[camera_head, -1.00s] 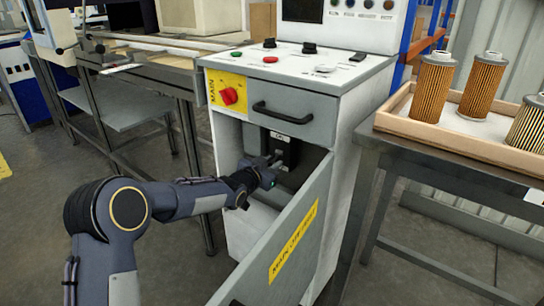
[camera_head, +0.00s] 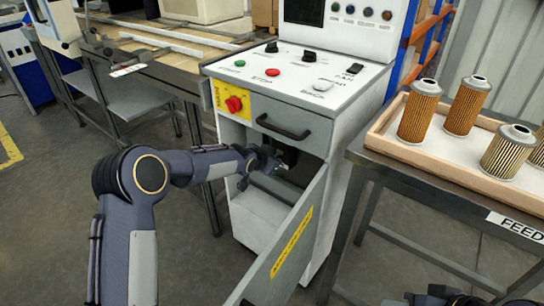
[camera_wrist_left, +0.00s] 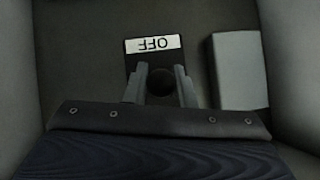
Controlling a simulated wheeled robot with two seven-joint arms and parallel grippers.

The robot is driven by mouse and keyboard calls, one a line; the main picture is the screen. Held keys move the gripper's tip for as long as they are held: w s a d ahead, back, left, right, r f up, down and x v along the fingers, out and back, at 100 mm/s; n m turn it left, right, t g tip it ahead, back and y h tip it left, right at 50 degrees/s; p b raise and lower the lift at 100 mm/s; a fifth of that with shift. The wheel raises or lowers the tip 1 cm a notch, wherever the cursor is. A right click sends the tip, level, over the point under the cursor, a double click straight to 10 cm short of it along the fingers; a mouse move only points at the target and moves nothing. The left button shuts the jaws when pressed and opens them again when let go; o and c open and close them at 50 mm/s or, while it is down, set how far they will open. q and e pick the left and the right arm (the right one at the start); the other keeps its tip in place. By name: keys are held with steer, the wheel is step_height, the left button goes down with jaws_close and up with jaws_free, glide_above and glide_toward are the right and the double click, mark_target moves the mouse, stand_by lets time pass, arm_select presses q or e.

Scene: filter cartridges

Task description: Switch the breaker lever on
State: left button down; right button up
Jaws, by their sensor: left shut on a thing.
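The breaker (camera_head: 288,152) is a dark unit inside the open compartment of the grey-white cabinet, partly hidden behind my left gripper (camera_head: 276,168). In the left wrist view, the fingers of my left gripper (camera_wrist_left: 160,88) are closed around a dark round knob (camera_wrist_left: 161,82), the lever's end. Beyond it is a white label reading OFF (camera_wrist_left: 153,44), upside down in this view. The lever's shaft and its angle are hidden. Dark parts of my right arm (camera_head: 450,298) show at the bottom right edge; its fingers cannot be made out.
The open cabinet door (camera_head: 285,245) with a yellow label stands right of my left forearm. A drawer handle (camera_head: 283,127) and red main switch (camera_head: 234,104) are above. A tray (camera_head: 400,149) of filter cartridges is on the right table. A grey block (camera_wrist_left: 240,70) is beside the breaker.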

arm_select(q)
steer(key=shift+f, duration=0.15)
steer(key=c, duration=1.3)
jaws_free()
steer(key=shift+o, duration=0.2)
steer(key=v, duration=0.8)
steer(key=shift+p, duration=0.45)
